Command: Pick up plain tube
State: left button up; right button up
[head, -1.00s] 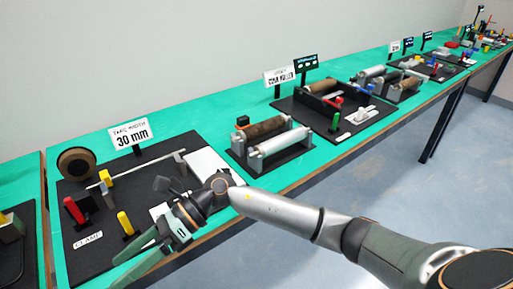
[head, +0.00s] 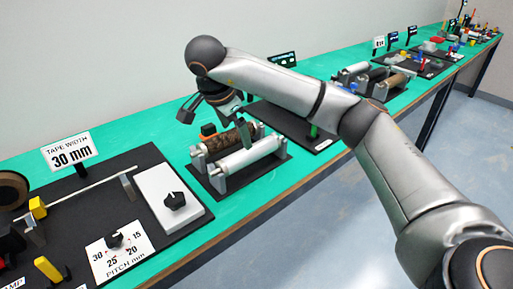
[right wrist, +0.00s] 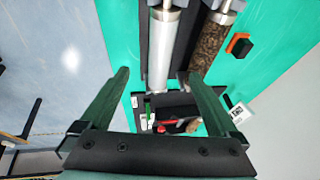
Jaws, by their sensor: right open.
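The plain tube (head: 248,156) is a smooth silver roller lying on a low black stand, in front of a brown mottled roller (head: 230,139). My right gripper (head: 243,127) is above this pair, pointing down, with its green fingers open. In the right wrist view, the plain tube (right wrist: 163,50) lies between the open fingertips (right wrist: 153,74), with the right-hand finger near the gap between the two rollers. The fingers hold nothing, and I cannot tell how high they are above the tube. My left gripper is not in view.
The mottled roller (right wrist: 207,47) runs parallel and close beside the plain tube. An orange-and-black block (head: 208,130) sits behind the stand. More boards stand farther along the green bench (head: 110,125).

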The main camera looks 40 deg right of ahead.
aim_at(250, 151)
jog(key=x, duration=0.4)
jog(key=d+x, duration=0.1)
jog(key=x, duration=0.3)
jog(key=b+x, duration=0.1)
jog(key=x, duration=0.3)
jog(key=shift+w+d+r, duration=0.15)
jog(key=shift+d, duration=0.25)
jog(key=shift+c, duration=0.3)
grip_shut()
jog(key=shift+r, duration=0.1)
